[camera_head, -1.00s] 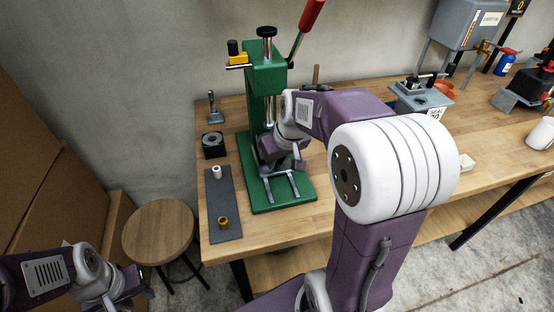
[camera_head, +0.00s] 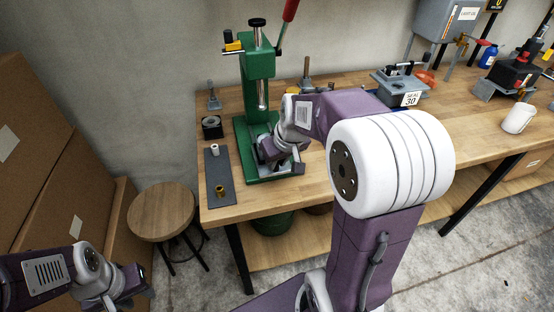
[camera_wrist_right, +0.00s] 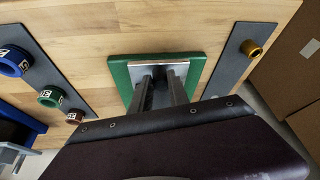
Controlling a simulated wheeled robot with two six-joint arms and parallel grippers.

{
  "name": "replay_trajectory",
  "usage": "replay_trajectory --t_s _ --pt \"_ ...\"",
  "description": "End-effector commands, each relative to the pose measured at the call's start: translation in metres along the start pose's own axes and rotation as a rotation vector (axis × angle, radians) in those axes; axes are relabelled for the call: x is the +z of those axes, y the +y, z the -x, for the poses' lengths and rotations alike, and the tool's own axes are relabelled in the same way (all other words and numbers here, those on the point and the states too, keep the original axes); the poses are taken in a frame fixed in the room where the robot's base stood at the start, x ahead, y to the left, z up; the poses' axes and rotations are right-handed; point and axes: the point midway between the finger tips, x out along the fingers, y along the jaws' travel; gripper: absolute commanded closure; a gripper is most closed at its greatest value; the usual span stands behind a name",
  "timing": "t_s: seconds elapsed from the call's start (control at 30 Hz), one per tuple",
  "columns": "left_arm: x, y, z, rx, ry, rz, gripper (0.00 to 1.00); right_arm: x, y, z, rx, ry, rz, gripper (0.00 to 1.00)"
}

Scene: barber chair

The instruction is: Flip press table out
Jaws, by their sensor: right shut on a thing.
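The green press (camera_head: 258,75) stands on the wooden bench, its red-tipped lever raised. Its green base (camera_head: 244,137) carries the press table, a small metal plate mostly hidden by my right gripper (camera_head: 284,165) in the head view. In the right wrist view the silver press table (camera_wrist_right: 159,66) lies over the green base (camera_wrist_right: 122,76). There the two dark fingers of my right gripper (camera_wrist_right: 159,80) reach onto it, shut on it. My left gripper (camera_head: 146,287) hangs low at the left, away from the press; its jaw opening is unclear.
A dark grey strip (camera_head: 219,172) left of the press holds a white piece (camera_head: 215,149) and a brass cup (camera_head: 220,190). A wooden stool (camera_head: 162,210) stands in front of the bench's left end. Rings on a second strip show in the right wrist view (camera_wrist_right: 50,97).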

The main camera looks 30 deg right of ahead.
Motion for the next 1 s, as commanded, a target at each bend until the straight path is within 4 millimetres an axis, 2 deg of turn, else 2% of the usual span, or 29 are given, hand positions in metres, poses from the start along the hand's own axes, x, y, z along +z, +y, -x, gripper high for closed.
replay_trajectory --t_s 0.27,0.3,0.37,0.67,0.77,1.0 --pt "-0.001 0.0 0.001 0.0 0.001 0.0 0.64 0.004 -0.002 0.0 -0.006 -0.014 0.0 1.0" --pt "-0.001 0.0 0.001 0.0 0.001 0.0 0.64 0.004 -0.002 0.0 -0.006 -0.015 0.0 0.71" --pt "-0.001 0.0 0.0 0.0 0.001 0.0 0.64 0.004 -0.002 0.0 -0.006 -0.014 0.001 0.57" --pt "-0.001 0.0 0.001 0.0 0.001 0.0 0.64 0.002 -0.001 0.002 -0.004 -0.008 0.001 0.57" --pt "-0.001 0.0 0.005 0.0 0.001 0.0 0.64 0.0 -0.001 0.016 -0.003 -0.005 0.0 0.57" --pt "-0.002 0.0 0.017 0.0 0.001 0.0 0.64 0.0 -0.001 0.069 -0.003 -0.005 0.001 0.57"
